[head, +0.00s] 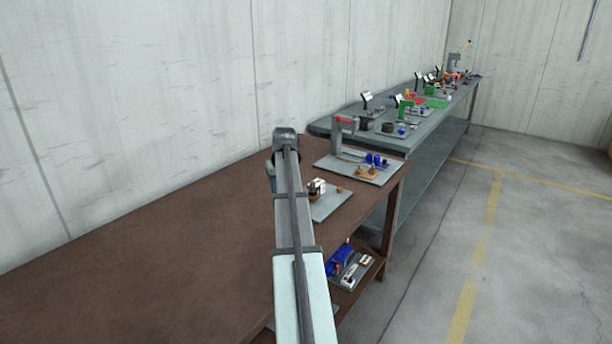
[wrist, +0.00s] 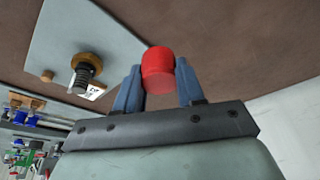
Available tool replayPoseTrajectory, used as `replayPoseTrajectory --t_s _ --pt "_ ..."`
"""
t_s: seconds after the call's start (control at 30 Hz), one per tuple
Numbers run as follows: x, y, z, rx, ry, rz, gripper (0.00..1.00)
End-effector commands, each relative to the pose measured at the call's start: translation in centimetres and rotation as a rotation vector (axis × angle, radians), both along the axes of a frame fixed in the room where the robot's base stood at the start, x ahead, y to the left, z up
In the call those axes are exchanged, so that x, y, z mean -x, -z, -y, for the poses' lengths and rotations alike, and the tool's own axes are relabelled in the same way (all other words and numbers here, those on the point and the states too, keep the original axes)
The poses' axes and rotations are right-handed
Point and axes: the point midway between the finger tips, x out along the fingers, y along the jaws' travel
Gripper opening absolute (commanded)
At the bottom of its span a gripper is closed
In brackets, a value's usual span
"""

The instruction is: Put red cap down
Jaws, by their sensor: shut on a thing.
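The red cap (wrist: 158,70) is a short red cylinder in the wrist view. My gripper (wrist: 158,85) is shut on it, with one blue-grey finger on each side of the cap. Brown table surface shows behind the cap, and I cannot tell how far it is from the table. In the head view my arm hides the gripper and the cap. A grey plate (wrist: 60,22) lies beside the cap in the wrist view, with a screw jack (wrist: 86,68) on it. The same plate shows right of my arm in the head view (head: 328,208).
The brown table (head: 130,260) has wide bare room left of my arm. Another grey plate (head: 340,168) with a red-topped stand and blue parts is at its far right end. A long grey bench (head: 425,140) with many items stands beyond. A lower shelf holds blue parts (head: 342,256).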

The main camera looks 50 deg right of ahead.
Motion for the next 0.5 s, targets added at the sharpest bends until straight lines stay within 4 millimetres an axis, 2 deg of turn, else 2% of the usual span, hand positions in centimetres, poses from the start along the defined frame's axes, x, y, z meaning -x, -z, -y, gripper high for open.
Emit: replayPoseTrajectory --t_s 0.03,0.2,0.5 --pt "1.0 0.6 -1.7 0.000 -0.048 -0.001 0.10" --pt "1.9 1.1 -4.1 -0.001 -0.250 0.001 0.10" --pt "1.8 1.0 -4.6 0.000 -0.508 0.001 0.10"
